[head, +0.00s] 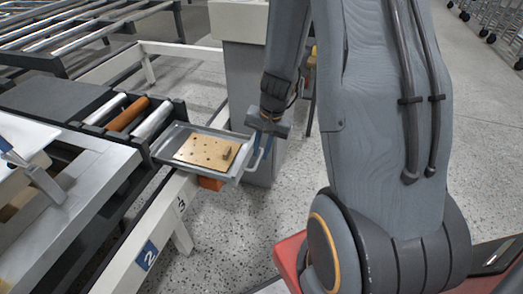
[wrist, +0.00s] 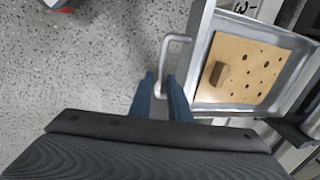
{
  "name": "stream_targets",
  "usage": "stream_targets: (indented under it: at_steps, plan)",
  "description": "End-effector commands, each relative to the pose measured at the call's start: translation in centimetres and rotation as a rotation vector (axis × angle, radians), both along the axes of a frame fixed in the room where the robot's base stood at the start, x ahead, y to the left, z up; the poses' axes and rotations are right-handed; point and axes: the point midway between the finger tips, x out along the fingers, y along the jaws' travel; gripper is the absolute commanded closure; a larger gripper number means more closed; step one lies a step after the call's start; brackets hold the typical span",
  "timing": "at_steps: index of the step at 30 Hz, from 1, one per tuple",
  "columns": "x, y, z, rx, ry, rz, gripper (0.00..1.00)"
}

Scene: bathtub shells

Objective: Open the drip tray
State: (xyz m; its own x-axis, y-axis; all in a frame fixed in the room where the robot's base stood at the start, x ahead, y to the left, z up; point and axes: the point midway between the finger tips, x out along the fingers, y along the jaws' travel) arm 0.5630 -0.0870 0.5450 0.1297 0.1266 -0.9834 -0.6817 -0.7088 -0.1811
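The drip tray (head: 170,152) is a shallow grey metal tray at the side of the roller conveyor, sticking out towards my gripper. A perforated tan board with a small brown block lies in it. Its bent bar handle (head: 262,158) is on the side facing my gripper. The tray (wrist: 203,40) and handle (wrist: 164,62) also show in the wrist view. My gripper (wrist: 160,84) has its two blue fingers apart, one on each side of the handle's near end. Contact with the bar is not clear. In the head view my gripper (head: 266,140) is at the handle.
The conveyor with grey and orange rollers (head: 127,113) is left of the tray, on a white frame (head: 160,215). A grey pillar (head: 245,80) stands behind my gripper. Speckled floor (head: 225,235) is open in front of the tray.

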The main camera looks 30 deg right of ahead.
Motion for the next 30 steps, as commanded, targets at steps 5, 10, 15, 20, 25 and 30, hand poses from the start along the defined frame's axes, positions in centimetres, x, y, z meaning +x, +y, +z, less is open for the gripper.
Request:
stream_targets:
  at_steps: [5, 10, 15, 20, 25, 30]
  plan:
    - [-0.1, 0.0, 0.0, 0.002, 0.002, 0.0, 0.72]
    - [-0.2, 0.1, 0.0, 0.002, 0.004, 0.0, 0.72]
    - [-0.3, -0.1, 1.6, 0.003, 0.002, 0.0, 0.72]
    - [-0.6, -0.5, 4.3, 0.001, 0.0, 0.0, 0.72]
    - [-0.9, -0.8, 6.6, 0.002, 0.001, -0.001, 0.72]
    - [-1.1, -1.0, 7.6, 0.002, 0.002, -0.002, 0.72]
